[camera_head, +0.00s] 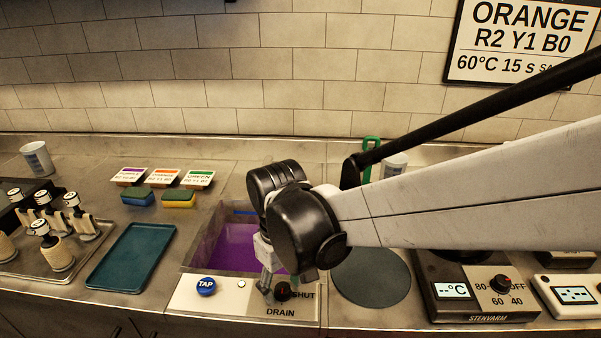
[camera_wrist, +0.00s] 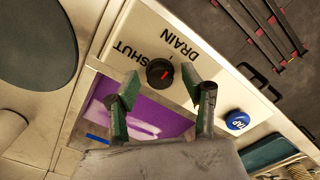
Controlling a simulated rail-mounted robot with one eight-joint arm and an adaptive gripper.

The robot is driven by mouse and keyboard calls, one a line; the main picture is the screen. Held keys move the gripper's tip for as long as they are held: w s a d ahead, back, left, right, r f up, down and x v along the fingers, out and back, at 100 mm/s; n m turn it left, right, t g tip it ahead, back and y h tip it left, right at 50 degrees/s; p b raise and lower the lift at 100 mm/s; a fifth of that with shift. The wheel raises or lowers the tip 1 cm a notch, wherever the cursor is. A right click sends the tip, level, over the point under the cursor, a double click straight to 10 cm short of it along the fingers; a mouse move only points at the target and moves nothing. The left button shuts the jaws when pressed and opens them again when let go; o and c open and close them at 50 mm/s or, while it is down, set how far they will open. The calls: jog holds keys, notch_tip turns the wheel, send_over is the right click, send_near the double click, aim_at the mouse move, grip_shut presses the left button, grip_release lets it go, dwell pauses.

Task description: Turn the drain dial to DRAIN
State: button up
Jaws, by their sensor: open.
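The drain dial (camera_wrist: 160,73) is a round black knob with a short red mark, on a pale panel (camera_wrist: 205,70). The printed words SHUT and DRAIN lie beside it. In the head view the dial (camera_head: 283,292) is at the panel's right, with SHUT to its right and DRAIN below. I cannot tell which word the mark points to. My gripper (camera_wrist: 160,78) is open, its two green-grey fingers to either side of the dial in the wrist view. Contact is not clear. In the head view my gripper (camera_head: 267,284) is just left of the dial, partly hidden by my arm.
A blue TAP button (camera_head: 206,286) is on the same panel, left of the dial. A sink with purple liquid (camera_head: 236,245) lies behind the panel. A dark round mat (camera_head: 370,279) and a heater with a dial (camera_head: 480,292) are to the right. A teal tray (camera_head: 130,257) lies left.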

aim_at(283, 287)
notch_tip(283, 287, up, 12)
dwell(0.6)
jog(key=s+d+f+m+t, duration=0.1)
jog(key=s+d+m+t, duration=0.1)
jog(key=d, duration=1)
jog(key=s+d+f+m+t, duration=0.1)
jog(key=s+d+m+t, duration=0.2)
jog(key=d, duration=1)
jog(key=m+t, duration=0.2)
jog(key=m, duration=0.1)
jog(key=shift+d+f+m, duration=0.3)
jog(key=shift+f+m, duration=0.05)
jog(key=shift+m, duration=0.05)
